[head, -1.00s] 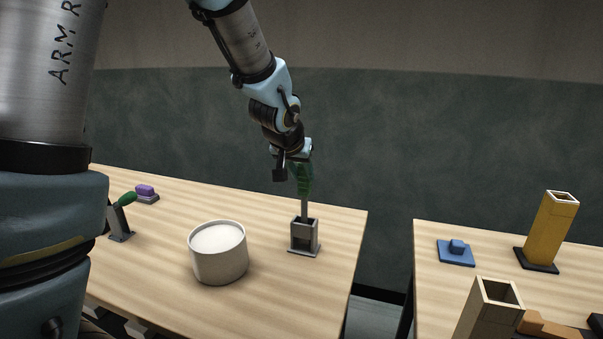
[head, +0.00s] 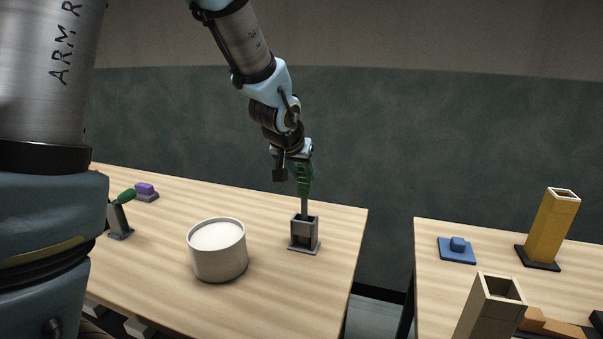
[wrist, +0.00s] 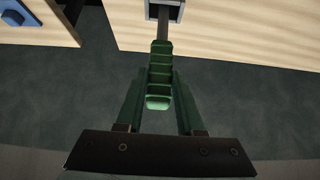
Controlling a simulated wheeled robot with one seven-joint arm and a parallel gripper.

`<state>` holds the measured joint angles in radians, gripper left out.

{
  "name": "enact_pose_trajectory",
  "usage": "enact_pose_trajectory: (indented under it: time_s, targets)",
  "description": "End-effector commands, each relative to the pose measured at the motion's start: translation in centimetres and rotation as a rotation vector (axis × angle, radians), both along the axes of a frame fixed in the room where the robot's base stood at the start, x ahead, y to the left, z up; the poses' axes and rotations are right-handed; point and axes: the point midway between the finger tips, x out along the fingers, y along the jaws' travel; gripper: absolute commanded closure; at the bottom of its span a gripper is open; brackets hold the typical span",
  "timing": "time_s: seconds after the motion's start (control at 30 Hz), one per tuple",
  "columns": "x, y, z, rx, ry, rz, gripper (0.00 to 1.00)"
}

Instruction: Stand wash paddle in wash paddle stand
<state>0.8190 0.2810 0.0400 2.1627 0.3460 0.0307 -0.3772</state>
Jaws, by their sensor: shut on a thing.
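The wash paddle has a green ribbed handle (wrist: 160,72) and a grey shaft (head: 304,207). My gripper (head: 303,172) is shut on the handle and holds the paddle about upright. The shaft's lower end is at the open top of the wash paddle stand (head: 304,241), a small grey box on a flat base near the table's right end. The tip is hidden behind or within the box walls, so how deep it sits cannot be told. In the wrist view the shaft runs up to the stand's rim (wrist: 151,10), and both green fingers flank the handle.
A round whitish tub (head: 217,262) stands left of the stand. Across a gap, the right table holds a blue piece (head: 457,250) and a yellow tower (head: 555,228).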

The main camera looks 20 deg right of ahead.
Motion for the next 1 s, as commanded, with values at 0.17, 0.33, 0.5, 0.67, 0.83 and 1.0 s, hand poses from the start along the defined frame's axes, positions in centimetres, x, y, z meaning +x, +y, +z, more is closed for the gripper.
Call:
enact_pose_trajectory:
  time_s: [0.17,0.33,0.5,0.67,0.83,1.0]
  targets:
    - [0.01,-0.01,-0.24,-0.001,-0.001,0.0,1.0]
    - [0.01,-0.01,-0.29,-0.001,-0.001,0.0,1.0]
    - [0.01,-0.01,-0.29,-0.001,-0.001,0.0,0.6]
    - [0.01,-0.01,-0.3,0.0,0.0,0.0,0.42]
    - [0.01,-0.01,-0.3,0.0,0.0,0.0,0.28]
    - [-0.01,0.01,-0.33,0.001,0.001,0.0,0.28]
